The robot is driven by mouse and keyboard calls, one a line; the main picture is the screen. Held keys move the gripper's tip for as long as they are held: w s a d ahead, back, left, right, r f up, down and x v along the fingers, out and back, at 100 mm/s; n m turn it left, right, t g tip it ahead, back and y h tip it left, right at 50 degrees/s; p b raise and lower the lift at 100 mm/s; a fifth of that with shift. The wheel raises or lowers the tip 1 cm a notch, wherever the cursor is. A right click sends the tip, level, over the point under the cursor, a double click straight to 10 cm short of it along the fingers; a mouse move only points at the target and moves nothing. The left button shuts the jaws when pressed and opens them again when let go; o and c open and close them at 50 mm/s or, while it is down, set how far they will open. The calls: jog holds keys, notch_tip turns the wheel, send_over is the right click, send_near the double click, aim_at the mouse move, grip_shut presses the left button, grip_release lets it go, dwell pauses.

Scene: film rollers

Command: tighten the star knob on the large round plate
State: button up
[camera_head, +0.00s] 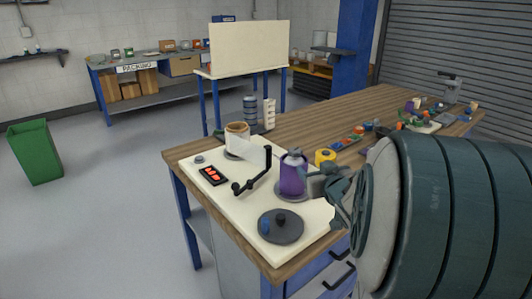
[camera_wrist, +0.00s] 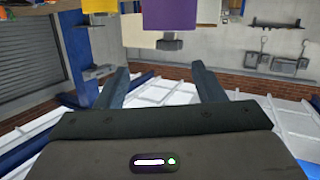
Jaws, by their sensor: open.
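In the head view a large round dark grey plate (camera_head: 290,236) lies near the front corner of a white board. A small dark knob (camera_head: 281,217) stands up near its middle, and a small blue piece (camera_head: 265,226) is at its left side; their exact shapes are too small to tell. My gripper (camera_head: 318,182) is to the right of a purple cylinder (camera_head: 291,180), above and to the right of the plate. In the wrist view, which looks upside down, my gripper (camera_wrist: 158,82) is open with nothing between the fingers. The purple cylinder (camera_wrist: 170,14) shows beyond the fingertips.
The white board (camera_head: 222,200) on the wooden table also holds a cream roll (camera_head: 237,138), a black crank-like arm (camera_head: 255,180) and a red-lit panel (camera_head: 212,175). A yellow roll (camera_head: 325,157) stands behind my gripper. Small parts lie farther along the table.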

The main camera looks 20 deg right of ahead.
aim_at(299, 154)
jog(key=w+y, duration=0.1)
jog(key=w, duration=0.3)
jog(key=w+f+t+y+b, duration=0.1)
jog(key=w, duration=0.4)
jog(key=w+n+t+b, duration=0.1)
jog(key=w, duration=0.3)
jog(key=shift+w+a+f+y, duration=0.1)
jog(key=shift+w+f+y, duration=0.1)
jog(key=shift+y, duration=0.2)
jog(key=c, duration=1)
